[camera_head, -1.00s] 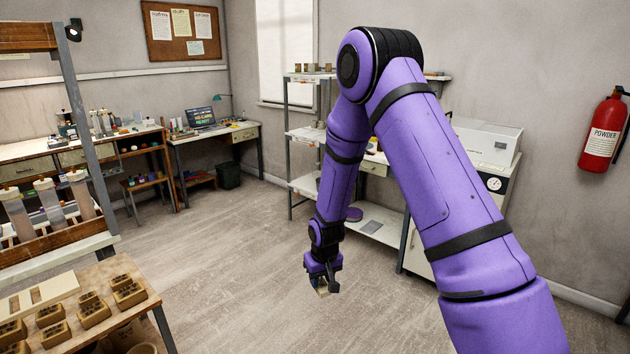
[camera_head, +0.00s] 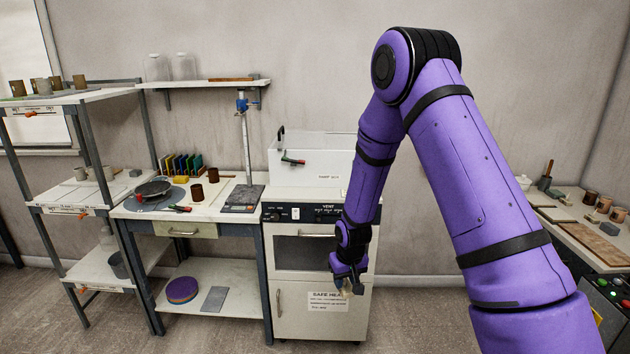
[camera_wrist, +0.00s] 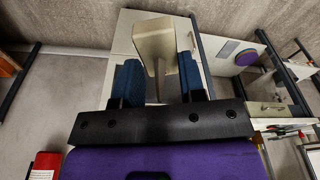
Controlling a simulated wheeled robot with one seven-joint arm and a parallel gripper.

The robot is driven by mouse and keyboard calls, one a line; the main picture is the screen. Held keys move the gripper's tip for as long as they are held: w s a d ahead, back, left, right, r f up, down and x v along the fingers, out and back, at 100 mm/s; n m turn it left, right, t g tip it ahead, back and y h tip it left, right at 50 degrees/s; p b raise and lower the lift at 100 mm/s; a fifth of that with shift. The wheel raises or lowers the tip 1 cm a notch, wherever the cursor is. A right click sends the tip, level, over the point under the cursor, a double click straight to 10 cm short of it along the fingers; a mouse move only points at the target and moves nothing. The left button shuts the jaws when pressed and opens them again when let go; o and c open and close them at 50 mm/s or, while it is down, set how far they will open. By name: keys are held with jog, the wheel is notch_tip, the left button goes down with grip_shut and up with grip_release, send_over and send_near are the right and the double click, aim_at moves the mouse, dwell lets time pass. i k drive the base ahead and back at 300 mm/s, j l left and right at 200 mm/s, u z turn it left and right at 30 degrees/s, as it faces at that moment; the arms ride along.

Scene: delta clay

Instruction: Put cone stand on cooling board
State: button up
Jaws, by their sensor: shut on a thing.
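My gripper (camera_head: 347,282) hangs in front of the white kiln-like cabinet, shut on a pale cream piece that I take to be the cone stand. The cone stand shows in the wrist view (camera_wrist: 155,42) between the two blue finger pads, with a wide end and a narrower stem. In the head view it is small and mostly hidden by the fingers. I cannot tell for sure which surface is the cooling board. A flat brown board (camera_head: 604,243) lies on the bench at the right, and a thin brown board (camera_head: 231,79) lies on the wall shelf.
The white cabinet (camera_head: 318,310) stands close behind my gripper. A metal rack (camera_head: 75,205) stands at the left. The right bench (camera_head: 570,228) has several pots and a button panel. Floor shows at the lower left.

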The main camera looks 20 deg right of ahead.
aim_at(596, 242)
jog(key=i+l+z, duration=0.1)
jog(key=i+z, duration=0.3)
jog(key=i+j+z, duration=0.1)
jog(key=i+z, duration=0.35)
jog(key=i, duration=0.15)
jog(key=i+j+z, duration=0.2)
jog(key=i+z, duration=0.2)
jog(key=i+l+z, duration=0.1)
jog(key=i+z, duration=0.8)
jog(key=i+j+z, duration=0.2)
jog(key=z, duration=0.3)
jog(key=i+j+z, duration=0.45)
jog(key=k+l, duration=0.05)
jog(key=l, duration=0.05)
